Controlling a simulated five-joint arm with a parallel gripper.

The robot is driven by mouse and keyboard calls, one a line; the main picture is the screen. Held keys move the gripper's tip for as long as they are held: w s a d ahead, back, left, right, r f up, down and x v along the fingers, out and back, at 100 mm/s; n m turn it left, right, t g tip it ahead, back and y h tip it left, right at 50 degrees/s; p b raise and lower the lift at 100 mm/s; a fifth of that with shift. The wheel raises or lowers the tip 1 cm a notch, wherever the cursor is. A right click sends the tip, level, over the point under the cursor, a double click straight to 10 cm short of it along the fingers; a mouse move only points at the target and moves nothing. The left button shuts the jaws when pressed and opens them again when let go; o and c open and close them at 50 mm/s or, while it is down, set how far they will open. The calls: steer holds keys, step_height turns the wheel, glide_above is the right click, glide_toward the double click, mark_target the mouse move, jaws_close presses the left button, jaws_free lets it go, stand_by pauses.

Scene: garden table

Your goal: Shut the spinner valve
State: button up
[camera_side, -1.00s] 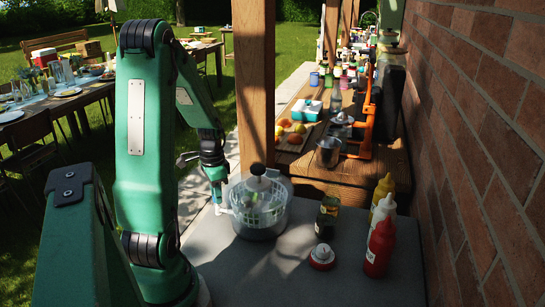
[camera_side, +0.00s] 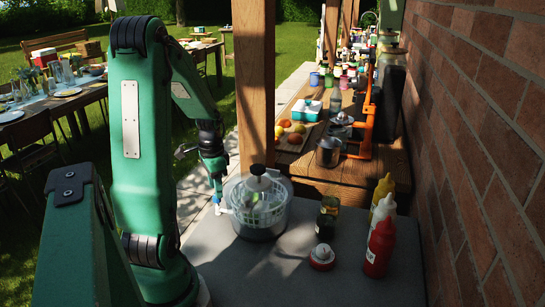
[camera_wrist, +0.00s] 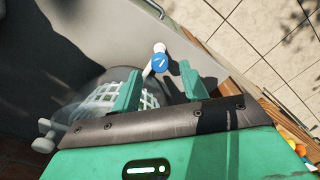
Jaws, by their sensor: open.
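The salad spinner (camera_side: 262,225) is a clear bowl with a white basket and a dark knob on its lid, standing on the grey counter. Its valve (camera_side: 222,210) sticks out from the left side of the bowl. In the wrist view the valve is a blue piece (camera_wrist: 160,65) with a white end and a white stem running toward the bowl. My gripper (camera_side: 214,181) is open, over the valve side of the spinner. In the wrist view its two green fingers (camera_wrist: 159,76) stand on either side of the blue piece, with visible gaps. Their height relative to it is unclear.
A small red-and-white container (camera_side: 321,257), a dark jar (camera_side: 327,218), a red bottle (camera_side: 378,248) and a yellow bottle (camera_side: 383,190) stand right of the spinner. A wooden post (camera_side: 255,90) rises behind it. A brick wall (camera_side: 480,130) bounds the right. The front counter is clear.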

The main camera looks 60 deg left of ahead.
steer(key=shift+r, duration=2.55)
steer(key=shift+w+d+r, duration=0.1)
steer(key=shift+w+r, duration=0.05)
steer(key=shift+w, duration=0.05)
steer(key=shift+t+y, duration=0.5)
steer(key=shift+t, duration=0.1)
steer(key=w+d+r, duration=0.1)
steer(key=d, duration=0.1)
steer(key=w+d+r, duration=0.1)
steer(key=d, duration=0.1)
steer(key=w+d+r, duration=0.1)
steer(key=d+r, duration=0.1)
steer(key=shift+w+d, duration=0.35)
steer(key=shift+w, duration=0.05)
steer(key=shift+t, duration=0.6)
steer(key=d+r, duration=0.1)
steer(key=d, duration=0.1)
steer(key=w+d+r, duration=0.1)
steer(key=d, duration=0.1)
steer(key=d+r, duration=0.1)
steer(key=d, duration=0.1)
steer(key=shift+w+d, duration=0.2)
steer(key=shift+d, duration=0.1)
steer(key=s+d+r+t, duration=0.1)
steer(key=d+r, duration=0.1)
steer(key=d, duration=0.5)
steer(key=s+d+r+t+h, duration=0.1)
steer(key=s+d+r+t, duration=0.1)
steer(key=d, duration=0.5)
steer(key=shift+r, duration=0.15)
